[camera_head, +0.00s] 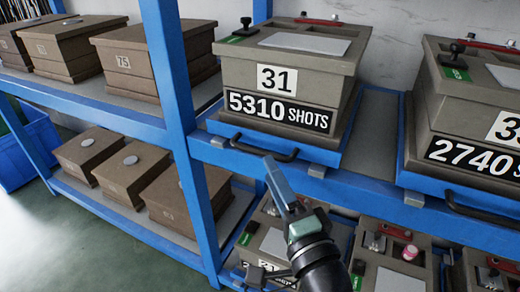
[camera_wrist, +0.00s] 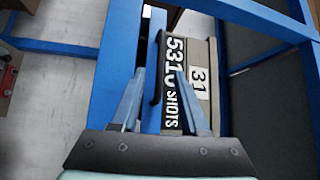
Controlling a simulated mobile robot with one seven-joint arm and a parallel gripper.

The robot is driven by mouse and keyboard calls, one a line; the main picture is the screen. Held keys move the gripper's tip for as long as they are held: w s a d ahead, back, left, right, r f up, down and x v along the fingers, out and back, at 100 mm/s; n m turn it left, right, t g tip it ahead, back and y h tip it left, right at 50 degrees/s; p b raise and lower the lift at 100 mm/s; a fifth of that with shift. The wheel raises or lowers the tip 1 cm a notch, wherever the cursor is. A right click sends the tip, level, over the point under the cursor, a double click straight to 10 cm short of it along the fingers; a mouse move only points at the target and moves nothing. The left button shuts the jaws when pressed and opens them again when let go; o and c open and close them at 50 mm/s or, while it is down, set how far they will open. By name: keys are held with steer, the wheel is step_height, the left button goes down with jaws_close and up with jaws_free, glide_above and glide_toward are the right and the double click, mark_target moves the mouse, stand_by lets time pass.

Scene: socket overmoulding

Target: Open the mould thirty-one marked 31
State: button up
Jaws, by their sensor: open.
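The mould marked 31 (camera_head: 285,78) is a grey-brown box on a blue tray on the upper shelf. Its front has a "31" plate and a "5310 SHOTS" plate. A black knob and a flat pale plate are on its top. A dark bar handle (camera_head: 264,147) is on the blue tray front below it. In the wrist view the mould (camera_wrist: 200,60) appears turned sideways ahead of my fingers. My gripper (camera_head: 273,170) is open and empty, in front of and below the tray handle. I cannot tell the exact gap to the handle.
A mould with 2740 shots (camera_head: 470,115) stands to the right on its own blue tray. A blue upright post (camera_head: 172,80) is to the left, with brown boxes (camera_head: 125,60) beyond. More moulds (camera_head: 400,270) fill the lower shelf. Floor is free at lower left.

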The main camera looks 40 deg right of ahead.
mark_target(260, 153)
steer(key=x, duration=0.6)
steer(key=shift+w+d, duration=0.1)
steer(key=shift+w, duration=0.25)
jaws_close()
stand_by(1.1)
